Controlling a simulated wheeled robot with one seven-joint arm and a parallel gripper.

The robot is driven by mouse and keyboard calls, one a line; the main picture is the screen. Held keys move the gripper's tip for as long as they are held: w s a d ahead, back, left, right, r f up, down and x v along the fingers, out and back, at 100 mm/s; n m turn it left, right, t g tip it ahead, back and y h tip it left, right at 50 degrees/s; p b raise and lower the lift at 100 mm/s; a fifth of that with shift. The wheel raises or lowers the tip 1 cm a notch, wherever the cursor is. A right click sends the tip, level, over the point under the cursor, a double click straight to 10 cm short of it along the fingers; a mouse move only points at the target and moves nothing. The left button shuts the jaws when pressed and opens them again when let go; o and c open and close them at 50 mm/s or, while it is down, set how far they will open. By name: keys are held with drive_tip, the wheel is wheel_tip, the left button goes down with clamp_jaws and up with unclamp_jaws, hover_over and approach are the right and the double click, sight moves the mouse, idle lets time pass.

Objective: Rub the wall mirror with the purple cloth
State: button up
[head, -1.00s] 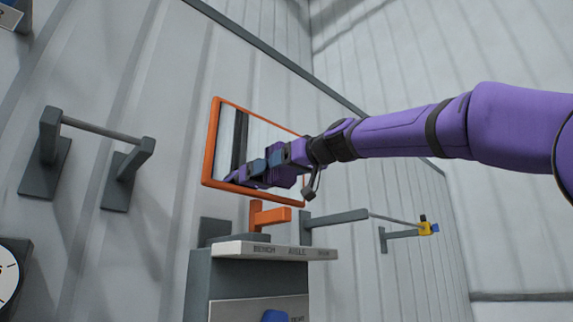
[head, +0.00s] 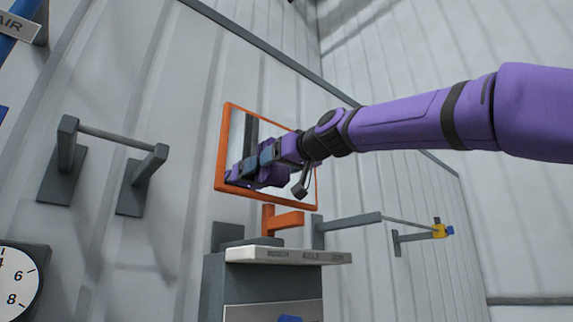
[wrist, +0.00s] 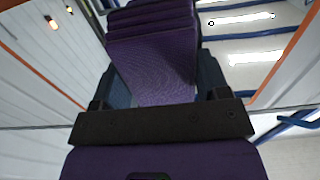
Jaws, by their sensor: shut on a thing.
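The wall mirror hangs tilted in the head view, with an orange frame (head: 221,150) and pale reflecting glass (head: 276,134). My gripper (head: 257,164) is in front of its lower left part. It is shut on the purple cloth (wrist: 150,60), which shows as a folded stack between the two blue-grey fingers in the wrist view. In the head view the cloth (head: 236,177) is near the frame's lower left corner. I cannot tell whether it touches the glass. The gripper and arm hide part of the mirror.
Below the mirror are an orange bracket (head: 284,219) and a grey stand with a pale labelled top (head: 290,256). A grey rail (head: 110,138) on brackets is on the wall at left, above a round dial (head: 15,285). A thin arm with a yellow piece (head: 439,231) is at right.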

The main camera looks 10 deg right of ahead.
sight(258, 161)
drive_tip(key=shift+s+a, duration=0.6)
drive_tip(key=shift+a, duration=0.3)
drive_tip(key=shift+s+a, duration=0.6)
drive_tip(key=shift+a, duration=0.25)
drive_tip(key=v, duration=0.6)
drive_tip(key=shift+d, duration=0.1)
drive_tip(key=v, duration=0.3)
